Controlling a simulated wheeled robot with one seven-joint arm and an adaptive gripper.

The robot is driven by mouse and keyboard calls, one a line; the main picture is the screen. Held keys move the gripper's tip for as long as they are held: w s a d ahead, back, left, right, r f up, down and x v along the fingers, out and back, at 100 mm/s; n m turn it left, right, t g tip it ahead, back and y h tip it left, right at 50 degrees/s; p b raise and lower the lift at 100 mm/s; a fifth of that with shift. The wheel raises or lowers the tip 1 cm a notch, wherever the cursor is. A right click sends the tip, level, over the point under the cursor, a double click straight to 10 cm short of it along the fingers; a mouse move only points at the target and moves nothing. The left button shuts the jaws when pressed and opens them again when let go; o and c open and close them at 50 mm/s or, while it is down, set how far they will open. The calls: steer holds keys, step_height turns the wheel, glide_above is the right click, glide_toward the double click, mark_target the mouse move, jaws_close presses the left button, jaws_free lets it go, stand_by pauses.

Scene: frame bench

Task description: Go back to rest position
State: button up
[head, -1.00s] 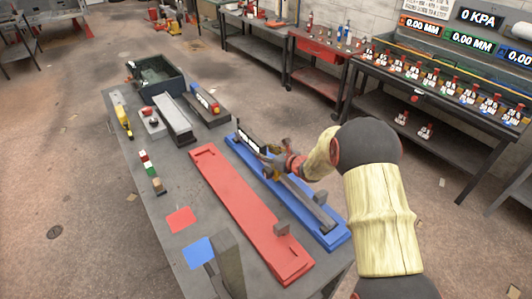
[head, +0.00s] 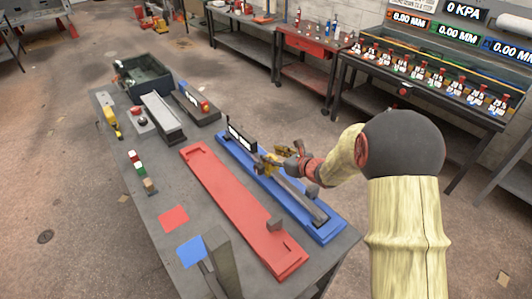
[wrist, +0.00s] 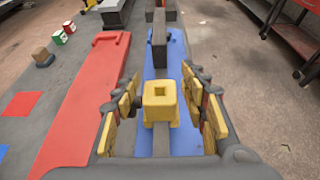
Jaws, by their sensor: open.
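My gripper (head: 275,156) is over the blue fixture (head: 327,237) on the bench. In the wrist view its yellow-padded fingers (wrist: 162,112) are spread wide. A yellow square piece with a hole (wrist: 160,92) shows between them, with gaps on both sides. It seems to sit over the grey bar (wrist: 160,140) along the blue fixture; whether it touches the bar is unclear. A black block (head: 240,137) stands upright at the fixture's far end, ahead of my gripper.
A red fixture (head: 235,205) lies beside the blue one. Red (head: 173,217) and blue (head: 190,252) squares, small blocks (head: 140,168), a grey channel (head: 163,117) and a dark bin (head: 148,78) are on the bench. Open floor lies right of it.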

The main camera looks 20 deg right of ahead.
steer(key=shift+s+d+r, duration=0.2)
steer(key=shift+s, duration=0.3)
